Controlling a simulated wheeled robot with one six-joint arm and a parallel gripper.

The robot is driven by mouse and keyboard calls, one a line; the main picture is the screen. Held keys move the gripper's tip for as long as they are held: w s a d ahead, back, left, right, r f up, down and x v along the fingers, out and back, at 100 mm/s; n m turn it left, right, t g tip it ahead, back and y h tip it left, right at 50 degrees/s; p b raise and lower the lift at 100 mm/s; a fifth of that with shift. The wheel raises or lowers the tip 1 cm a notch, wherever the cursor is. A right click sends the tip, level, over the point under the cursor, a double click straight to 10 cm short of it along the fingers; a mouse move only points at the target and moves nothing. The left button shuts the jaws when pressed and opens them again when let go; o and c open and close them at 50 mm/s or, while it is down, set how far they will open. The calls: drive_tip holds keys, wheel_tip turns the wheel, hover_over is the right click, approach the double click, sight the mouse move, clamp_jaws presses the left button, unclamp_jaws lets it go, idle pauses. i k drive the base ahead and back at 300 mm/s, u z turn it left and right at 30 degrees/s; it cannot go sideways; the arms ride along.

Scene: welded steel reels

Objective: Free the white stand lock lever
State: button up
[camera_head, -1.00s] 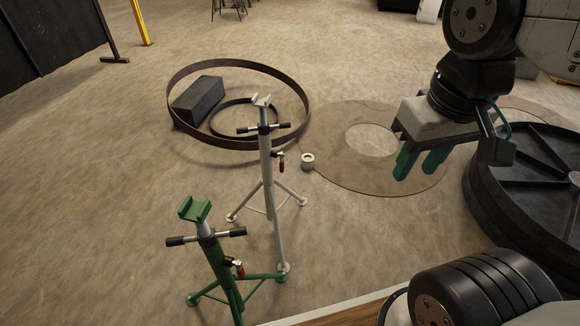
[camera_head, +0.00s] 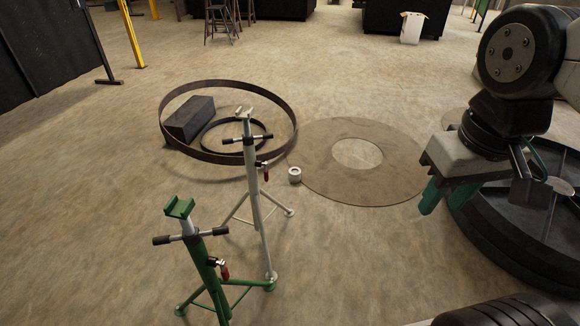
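The white stand (camera_head: 252,180) stands upright on its tripod legs near the middle of the view, with a V-shaped head on top and a dark crossbar handle. My gripper (camera_head: 440,193) has green fingers and hangs at the right, well away from both stands. Its fingers look apart, with nothing seen between them.
A large steel ring (camera_head: 289,142) lies behind the white stand, with a dark block (camera_head: 189,118) and a smaller ring inside. A flat disc (camera_head: 395,165) and a small white cylinder (camera_head: 295,175) lie to its right. A dark reel (camera_head: 490,225) is beneath my gripper.

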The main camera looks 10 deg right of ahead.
sight(266, 164)
drive_tip(key=z, duration=0.3)
drive_tip(key=i, duration=0.9)
drive_tip(key=u, duration=0.25)
